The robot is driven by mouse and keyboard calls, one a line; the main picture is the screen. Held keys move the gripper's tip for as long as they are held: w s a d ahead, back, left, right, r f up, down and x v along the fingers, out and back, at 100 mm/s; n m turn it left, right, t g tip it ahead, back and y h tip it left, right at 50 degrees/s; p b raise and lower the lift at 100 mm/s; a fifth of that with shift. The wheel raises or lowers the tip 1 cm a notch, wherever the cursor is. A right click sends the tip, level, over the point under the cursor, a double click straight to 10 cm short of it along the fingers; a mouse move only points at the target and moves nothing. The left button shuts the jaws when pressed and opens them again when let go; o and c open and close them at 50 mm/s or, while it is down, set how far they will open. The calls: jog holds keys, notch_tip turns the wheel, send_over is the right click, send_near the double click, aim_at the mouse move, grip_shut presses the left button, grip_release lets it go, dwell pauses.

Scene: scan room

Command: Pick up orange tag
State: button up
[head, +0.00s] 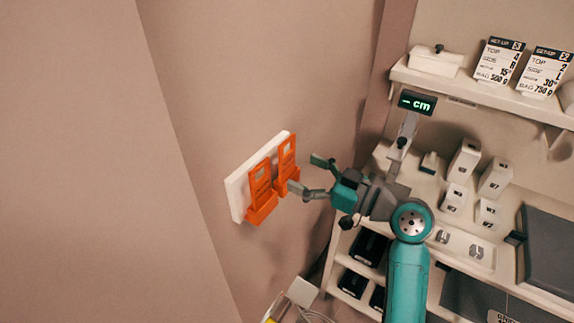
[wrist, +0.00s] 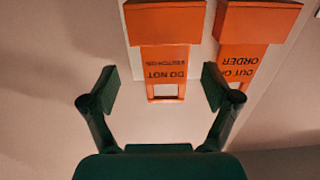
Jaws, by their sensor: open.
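Two orange tags hang side by side on a white board (head: 237,196) on the wall. In the wrist view they appear upside down. One tag (wrist: 165,50) reads "DO NOT" with a second line that is hard to read, and has a window at its end. The other tag (wrist: 243,48) reads "OUT OF ORDER". In the head view the tags are the left one (head: 261,187) and the right one (head: 286,160). My gripper (head: 308,175) is open and empty, just right of the board. In the wrist view my gripper (wrist: 160,92) has its fingers either side of the "DO NOT" tag's window end.
Right of my arm, a shelf unit holds several white blocks (head: 464,160). An upper shelf (head: 480,93) carries a white box (head: 435,61) and sign cards (head: 499,61). A small display (head: 417,103) reads "- cm". The wall left of the board is bare.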

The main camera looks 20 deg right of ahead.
aim_at(289, 167)
jog(key=shift+a+x, duration=0.25)
jog(key=shift+x, duration=2)
jog(key=shift+s+r, duration=0.1)
jog(key=shift+s, duration=0.05)
jog(key=c, duration=1)
